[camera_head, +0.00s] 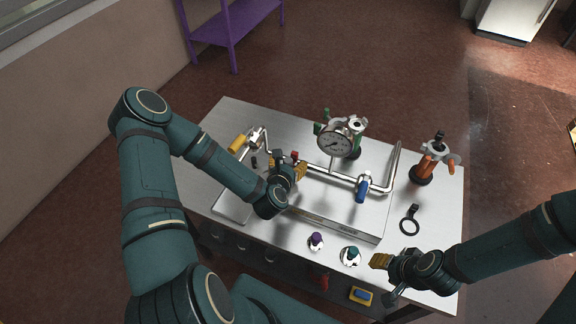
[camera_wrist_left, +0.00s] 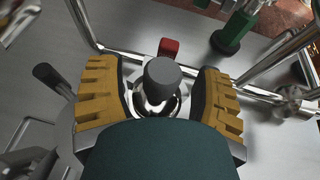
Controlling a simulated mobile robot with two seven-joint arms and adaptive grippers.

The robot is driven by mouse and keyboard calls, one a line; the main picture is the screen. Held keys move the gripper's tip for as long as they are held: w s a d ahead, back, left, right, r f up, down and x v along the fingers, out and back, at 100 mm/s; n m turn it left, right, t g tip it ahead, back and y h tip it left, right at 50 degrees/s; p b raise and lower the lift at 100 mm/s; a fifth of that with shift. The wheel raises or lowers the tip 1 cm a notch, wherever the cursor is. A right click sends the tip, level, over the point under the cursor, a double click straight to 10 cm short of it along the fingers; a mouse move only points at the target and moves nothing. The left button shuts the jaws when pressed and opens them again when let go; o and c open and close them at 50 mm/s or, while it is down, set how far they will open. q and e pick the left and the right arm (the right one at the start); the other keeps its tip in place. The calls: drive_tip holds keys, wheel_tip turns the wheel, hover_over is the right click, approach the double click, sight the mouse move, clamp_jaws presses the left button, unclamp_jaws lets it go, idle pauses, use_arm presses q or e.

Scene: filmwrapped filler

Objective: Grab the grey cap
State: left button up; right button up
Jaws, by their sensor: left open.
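The grey cap (camera_wrist_left: 162,78) shows in the left wrist view as a dark grey round top on a shiny metal fitting. My left gripper (camera_wrist_left: 160,95) is open, with one ridged yellow finger pad on each side of the cap in that view. Gaps show between the cap and both pads. In the head view my left gripper (camera_head: 287,168) is over the metal pipe left of the gauge, and I cannot make out the cap there. My right gripper (camera_head: 380,261) is at the table's front right edge, away from the cap; its jaw opening is unclear.
A red part (camera_wrist_left: 169,47) sits just beyond the cap. A pressure gauge (camera_head: 335,145), a blue-handled valve (camera_head: 362,189) and an orange-and-black tool (camera_head: 428,164) stand to the right.

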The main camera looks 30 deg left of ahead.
use_arm(q)
clamp_jaws()
